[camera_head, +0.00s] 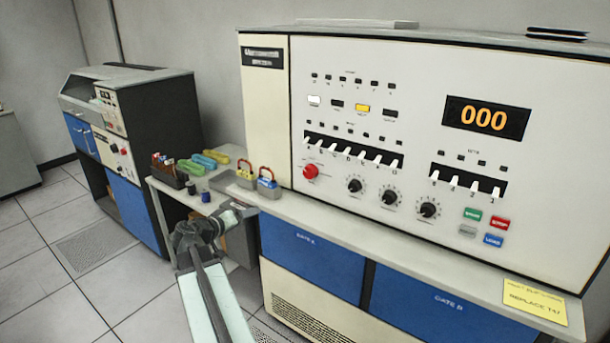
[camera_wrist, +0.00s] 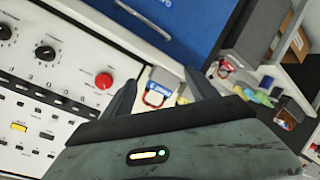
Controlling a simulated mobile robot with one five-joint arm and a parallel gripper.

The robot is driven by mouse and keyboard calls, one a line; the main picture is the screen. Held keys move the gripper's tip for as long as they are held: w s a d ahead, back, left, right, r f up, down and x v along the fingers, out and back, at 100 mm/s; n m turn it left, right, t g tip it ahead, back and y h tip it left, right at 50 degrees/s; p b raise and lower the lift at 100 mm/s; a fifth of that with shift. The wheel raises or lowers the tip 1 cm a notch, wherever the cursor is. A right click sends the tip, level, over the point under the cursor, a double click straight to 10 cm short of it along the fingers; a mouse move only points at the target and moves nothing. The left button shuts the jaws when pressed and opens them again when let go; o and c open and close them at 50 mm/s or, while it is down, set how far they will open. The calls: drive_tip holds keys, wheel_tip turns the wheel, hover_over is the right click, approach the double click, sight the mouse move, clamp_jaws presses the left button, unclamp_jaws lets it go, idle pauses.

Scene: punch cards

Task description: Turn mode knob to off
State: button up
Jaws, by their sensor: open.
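Two black knobs also show in the wrist view, one nearer (camera_wrist: 45,53) and one at the left edge (camera_wrist: 6,31). A red round control (camera_head: 311,171) is left of them. My gripper (camera_head: 240,209) is open and empty, left of the knobs and apart from them; its fingers (camera_wrist: 160,78) show in the wrist view.
A side table holds a dark box (camera_head: 168,174) and coloured items. A yellow note (camera_head: 535,299) lies at the ledge's right end. Floor at left is clear.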

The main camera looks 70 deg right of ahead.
sight(309, 174)
drive_tip(key=s+d+r+h, duration=0.1)
drive_tip(key=s+d+r, duration=0.1)
drive_tip(key=s+d, duration=0.2)
drive_tip(key=s+d+r+g+h, duration=0.1)
drive_tip(key=s+d+r, duration=0.2)
drive_tip(key=d, duration=0.6)
drive_tip(key=s+d+r+m+g+h, duration=0.1)
drive_tip(key=s+d+r, duration=0.2)
drive_tip(key=s+d, duration=0.3)
drive_tip(key=shift+s+d+r+h, duration=0.15)
drive_tip(key=shift+s+d+h, duration=0.15)
drive_tip(key=shift+s, duration=0.35)
drive_tip(key=shift+a, duration=0.1)
drive_tip(key=shift+c, duration=0.3)
